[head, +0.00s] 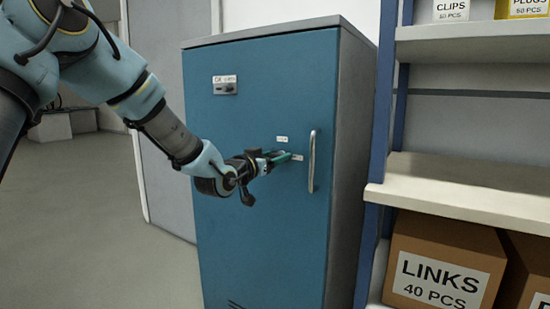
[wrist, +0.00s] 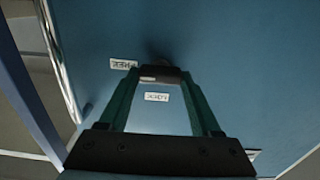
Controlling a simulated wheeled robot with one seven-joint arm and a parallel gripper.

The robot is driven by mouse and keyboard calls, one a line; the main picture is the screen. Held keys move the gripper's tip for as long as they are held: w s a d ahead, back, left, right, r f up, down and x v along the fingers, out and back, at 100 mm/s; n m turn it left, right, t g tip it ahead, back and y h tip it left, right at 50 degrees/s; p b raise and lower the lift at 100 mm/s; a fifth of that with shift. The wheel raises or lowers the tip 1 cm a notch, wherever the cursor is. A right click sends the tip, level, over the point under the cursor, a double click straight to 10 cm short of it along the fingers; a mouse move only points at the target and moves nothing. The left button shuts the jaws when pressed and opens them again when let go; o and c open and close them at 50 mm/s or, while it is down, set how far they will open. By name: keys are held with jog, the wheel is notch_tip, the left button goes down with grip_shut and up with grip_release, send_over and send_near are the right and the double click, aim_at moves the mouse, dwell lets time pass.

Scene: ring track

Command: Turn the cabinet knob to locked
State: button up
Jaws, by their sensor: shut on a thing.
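The blue cabinet (head: 245,240) stands upright with its door facing me. My gripper (head: 288,157) reaches to the door just left of the handle. In the wrist view its two teal fingers are shut on the dark knob (wrist: 161,73). The knob shows a small pale mark on its left part; I cannot tell its exact angle. A white label (wrist: 123,64), which seems to read FREE upside down, is left of the knob there. Another (wrist: 156,96), seemingly LOCK, is just below it. In the head view, the gripper hides the knob and the labels (head: 282,139) are tiny.
A vertical metal handle (head: 312,161) is close to the right of my gripper. A small plate (head: 225,85) is at the door's upper left. Shelving (head: 470,185) with boxes, one marked LINKS (head: 445,262), stands at right. Open floor (head: 85,230) lies at left.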

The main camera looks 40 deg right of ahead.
jog(key=n, duration=0.4)
jog(key=shift+w+n+p, duration=0.15)
jog(key=shift+n+p, duration=0.15)
jog(key=shift+n, duration=0.1)
jog(key=n+p, duration=0.1)
jog(key=n, duration=0.3)
jog(key=shift+n, duration=0.3)
jog(key=n+p, duration=0.1)
jog(key=n, duration=0.3)
jog(key=shift+w+f, duration=0.1)
jog(key=shift+f+n+p, duration=0.1)
jog(key=shift+n+p, duration=0.2)
jog(key=shift+n, duration=1.8)
jog(key=o, duration=1.4)
